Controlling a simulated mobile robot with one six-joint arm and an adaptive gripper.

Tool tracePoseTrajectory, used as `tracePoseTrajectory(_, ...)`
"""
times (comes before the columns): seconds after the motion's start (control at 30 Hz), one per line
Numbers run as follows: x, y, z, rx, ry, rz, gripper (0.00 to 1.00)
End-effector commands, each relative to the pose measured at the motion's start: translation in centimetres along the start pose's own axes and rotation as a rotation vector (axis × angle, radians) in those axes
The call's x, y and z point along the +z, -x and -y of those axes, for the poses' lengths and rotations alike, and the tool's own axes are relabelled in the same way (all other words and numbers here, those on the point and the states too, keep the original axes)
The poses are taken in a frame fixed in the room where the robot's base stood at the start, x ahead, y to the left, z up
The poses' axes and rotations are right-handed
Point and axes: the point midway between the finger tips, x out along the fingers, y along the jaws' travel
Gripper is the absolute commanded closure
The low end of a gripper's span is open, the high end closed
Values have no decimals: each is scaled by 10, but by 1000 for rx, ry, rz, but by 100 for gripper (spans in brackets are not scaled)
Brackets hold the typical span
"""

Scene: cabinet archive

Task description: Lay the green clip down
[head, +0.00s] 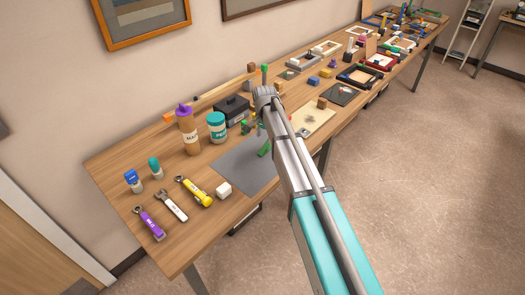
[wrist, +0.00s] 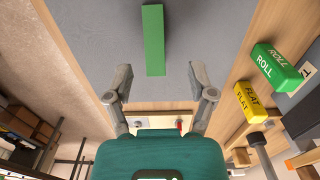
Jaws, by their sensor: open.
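The green clip, a long plain green bar (wrist: 152,40), shows in the wrist view against the grey mat (wrist: 100,20), beyond my fingertips. In the head view a green piece (head: 264,149) shows on the grey mat (head: 238,165), just left of my arm, which partly covers that area. I cannot tell whether the bar lies flat or stands. My gripper (wrist: 160,82) is open, its two fingers wide apart with nothing between them. The bar is in line with the gap but apart from the fingers.
A green block marked ROLL (wrist: 277,66) and a yellow block marked FLAT (wrist: 252,101) stand beside the mat. Bottles, a teal jar (head: 216,128), a dark box (head: 232,110), a white cube (head: 223,189) and hand tools surround it. Frames and trays crowd the table's far end.

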Motion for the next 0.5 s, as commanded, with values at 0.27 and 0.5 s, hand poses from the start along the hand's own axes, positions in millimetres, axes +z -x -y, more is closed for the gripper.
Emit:
tracePoseTrajectory(0.27, 0, 0, 0, 0, 0, 0, 29)
tracePoseTrajectory(0.5, 1, -6, -1, 0, 1, 0, 29)
